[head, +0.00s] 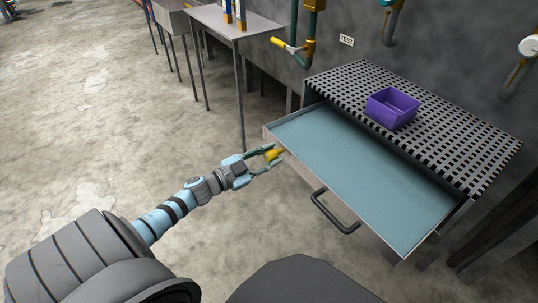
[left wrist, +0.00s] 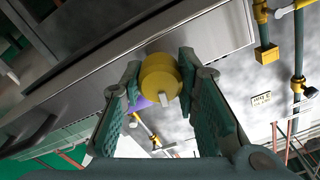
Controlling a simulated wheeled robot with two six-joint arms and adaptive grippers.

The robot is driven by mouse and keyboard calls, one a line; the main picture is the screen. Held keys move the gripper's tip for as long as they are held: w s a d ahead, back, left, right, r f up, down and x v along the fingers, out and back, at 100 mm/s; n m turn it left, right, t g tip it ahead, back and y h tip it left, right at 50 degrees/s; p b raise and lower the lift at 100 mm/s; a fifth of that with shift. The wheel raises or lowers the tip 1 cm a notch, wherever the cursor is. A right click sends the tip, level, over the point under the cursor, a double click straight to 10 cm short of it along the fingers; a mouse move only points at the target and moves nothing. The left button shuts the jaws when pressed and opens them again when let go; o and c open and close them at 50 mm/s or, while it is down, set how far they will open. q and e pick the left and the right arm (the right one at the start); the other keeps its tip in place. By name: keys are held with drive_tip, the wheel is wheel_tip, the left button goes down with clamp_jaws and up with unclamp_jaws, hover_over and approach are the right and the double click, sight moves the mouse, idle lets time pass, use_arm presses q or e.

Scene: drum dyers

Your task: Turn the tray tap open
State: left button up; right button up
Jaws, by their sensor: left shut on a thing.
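The tray (head: 370,165) is a shallow pulled-out drawer with a blue-teal floor, steel walls and a dark bar handle (head: 335,212) on its front. A yellow tap knob (head: 273,154) shows at the tray's left front corner. In the left wrist view the yellow knob (left wrist: 160,78) is round with a small grey stub, beside the tray's steel wall (left wrist: 215,35). My left gripper (head: 267,158) is shut on the yellow knob, a finger on each side. The fingers partly hide it in the head view. My right gripper is in neither view.
A purple bin (head: 392,107) stands on the black-and-white grating (head: 450,125) above the tray. A wall pipe with a yellow-handled valve (head: 280,43) is at the back. A steel table (head: 225,22) stands behind left. Floor left of the tray is clear.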

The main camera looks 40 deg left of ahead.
use_arm(q)
drive_tip(key=m, duration=0.2)
drive_tip(key=shift+m, duration=0.4)
drive_tip(key=shift+m+p, duration=0.3)
drive_tip(key=shift+m, duration=0.5)
drive_tip(key=m, duration=0.2)
drive_tip(key=shift+f+m, duration=0.1)
drive_tip(key=shift+m, duration=1.2)
drive_tip(key=m, duration=0.2)
drive_tip(key=shift+m, duration=0.4)
drive_tip(key=m, duration=0.2)
drive_tip(key=shift+f+m+b, duration=0.1)
drive_tip(key=shift+m+b, duration=0.2)
drive_tip(key=shift+b, duration=0.1)
drive_tip(key=shift+m, duration=0.5)
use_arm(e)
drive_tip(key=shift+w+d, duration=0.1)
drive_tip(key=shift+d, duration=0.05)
use_arm(q)
clamp_jaws()
